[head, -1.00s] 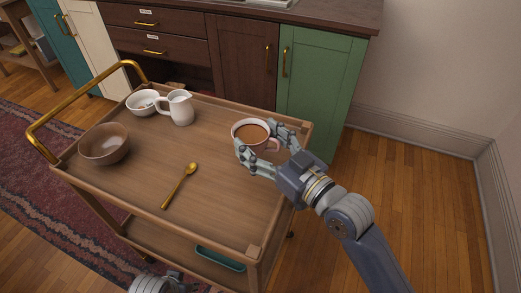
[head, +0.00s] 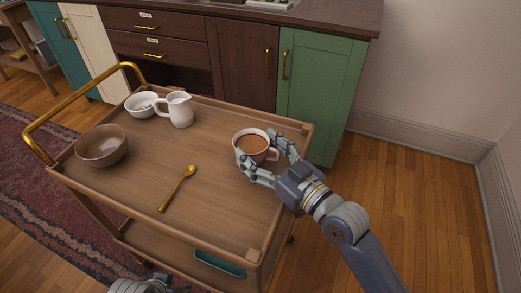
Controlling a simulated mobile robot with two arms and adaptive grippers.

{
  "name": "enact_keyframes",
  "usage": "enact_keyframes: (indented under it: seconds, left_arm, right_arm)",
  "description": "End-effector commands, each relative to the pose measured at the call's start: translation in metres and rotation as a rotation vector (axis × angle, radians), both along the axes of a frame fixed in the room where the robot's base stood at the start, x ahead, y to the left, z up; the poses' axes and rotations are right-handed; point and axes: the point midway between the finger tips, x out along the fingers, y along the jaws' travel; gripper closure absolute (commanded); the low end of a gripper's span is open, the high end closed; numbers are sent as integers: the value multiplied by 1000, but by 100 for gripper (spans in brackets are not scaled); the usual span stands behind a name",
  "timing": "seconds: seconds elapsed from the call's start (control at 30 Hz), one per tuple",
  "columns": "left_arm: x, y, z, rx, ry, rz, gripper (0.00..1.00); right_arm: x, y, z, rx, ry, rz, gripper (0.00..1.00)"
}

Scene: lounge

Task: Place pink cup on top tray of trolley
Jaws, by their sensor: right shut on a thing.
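The pink cup (head: 251,144), filled with a brown drink, is upright at the right side of the trolley's top tray (head: 225,220). My right gripper (head: 262,160) is shut on the cup from its right and near side. The fingers hide part of the cup's lower wall, so I cannot tell whether its base touches the tray. At the lower left, only a part of my left arm shows at the bottom edge. Its fingers are not visible.
On the top tray are a brown bowl (head: 102,146), a white bowl (head: 142,104), a white jug (head: 179,109) and a golden spoon (head: 178,188). A teal dish (head: 219,263) lies on the lower shelf. Cabinets, one green (head: 318,90), stand behind.

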Motion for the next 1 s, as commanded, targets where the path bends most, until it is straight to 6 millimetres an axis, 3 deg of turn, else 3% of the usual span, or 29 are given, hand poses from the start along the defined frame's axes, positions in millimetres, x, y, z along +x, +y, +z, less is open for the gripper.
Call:
enact_keyframes:
  seconds: [0.13,0.17,0.23,0.27,0.73,1.0]
  left_arm:
    - [0,0,2,0,-1,0,72]
    - [0,0,4,-1,-3,0,72]
    - [0,0,4,-1,-4,0,72]
    - [0,0,4,-1,-4,0,72]
    - [1,0,3,-1,-6,1,72]
    - [1,0,-11,2,9,0,72]
  right_arm:
    - [0,0,-2,0,-1,0,62]
    - [0,0,-3,-1,-1,0,32]
    - [0,0,-2,0,0,0,16]
    - [0,0,-2,0,0,0,14]
    - [-1,-1,0,-1,1,0,14]
    - [-38,-33,-2,-5,3,-1,14]
